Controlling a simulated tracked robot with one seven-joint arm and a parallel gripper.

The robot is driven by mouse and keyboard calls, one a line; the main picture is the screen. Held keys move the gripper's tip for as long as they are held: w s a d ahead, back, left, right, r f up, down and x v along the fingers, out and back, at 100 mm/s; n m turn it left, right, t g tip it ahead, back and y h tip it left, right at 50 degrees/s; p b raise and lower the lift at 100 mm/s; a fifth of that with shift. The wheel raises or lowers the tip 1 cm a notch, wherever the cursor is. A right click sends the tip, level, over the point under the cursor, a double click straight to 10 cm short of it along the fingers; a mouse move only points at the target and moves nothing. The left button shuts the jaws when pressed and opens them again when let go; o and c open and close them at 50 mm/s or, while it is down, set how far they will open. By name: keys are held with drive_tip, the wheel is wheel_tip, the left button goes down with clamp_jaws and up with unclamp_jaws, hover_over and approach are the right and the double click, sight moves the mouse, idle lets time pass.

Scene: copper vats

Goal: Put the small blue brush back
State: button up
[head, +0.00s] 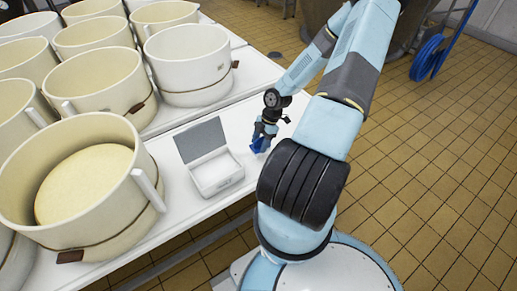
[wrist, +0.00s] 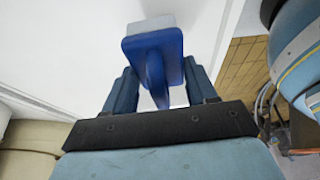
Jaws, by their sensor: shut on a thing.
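The small blue brush (wrist: 154,47) is between the fingers of my gripper (wrist: 158,92) in the wrist view. Its blue handle runs back between the fingers, and a pale grey block of bristles shows at its far end. In the head view the blue brush (head: 260,143) shows at the tip of my gripper (head: 264,135), over the white table (head: 240,117). I cannot tell whether the brush touches the table. An open white box (head: 218,181) with a raised grey lid (head: 200,140) sits on the table, left of and nearer than my gripper. The box looks empty.
Several cream-coloured round tubs (head: 98,80) crowd the left of the table. The nearest large tub (head: 85,185) stands just left of the box. A strip of table around the box and gripper is clear. Tiled floor (head: 440,190) lies to the right.

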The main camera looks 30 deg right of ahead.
drive_tip(key=shift+w+d+f, duration=0.1)
drive_tip(key=shift+d+f, duration=0.15)
drive_tip(key=shift+f, duration=0.05)
drive_tip(key=shift+d+f, duration=0.1)
drive_tip(key=shift+f, duration=1.5)
drive_tip(key=o, duration=1.4)
